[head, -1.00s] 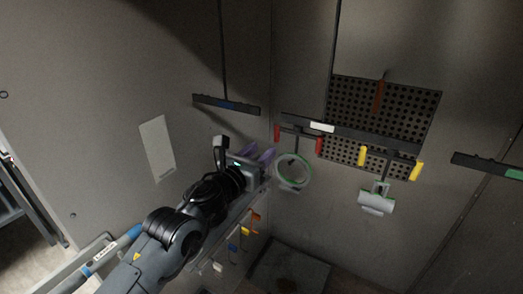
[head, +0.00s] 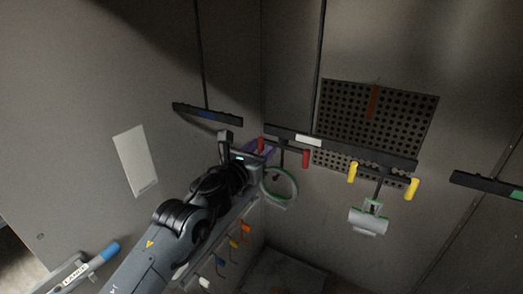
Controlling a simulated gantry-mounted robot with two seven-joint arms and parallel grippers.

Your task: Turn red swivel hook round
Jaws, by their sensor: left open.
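The red swivel hook, with two red grips, hangs from the dark bar; its right red grip (head: 306,159) and left red grip (head: 261,145) both show in the head view. A ring-shaped part with a green rim (head: 294,192) hangs below it. My left gripper (head: 264,152) has purple fingers and is open, close to the left red grip. The fingers are partly hidden by the gripper body, and I cannot tell whether they touch the grip. My right gripper is not in view.
A yellow swivel hook (head: 352,172) carries a pale part (head: 368,219) to the right on the same bar (head: 340,146). Another dark bar (head: 207,114) hangs at left, one (head: 487,186) at far right. Coloured small hooks (head: 233,242) sit below my arm. A perforated panel (head: 400,115) is behind.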

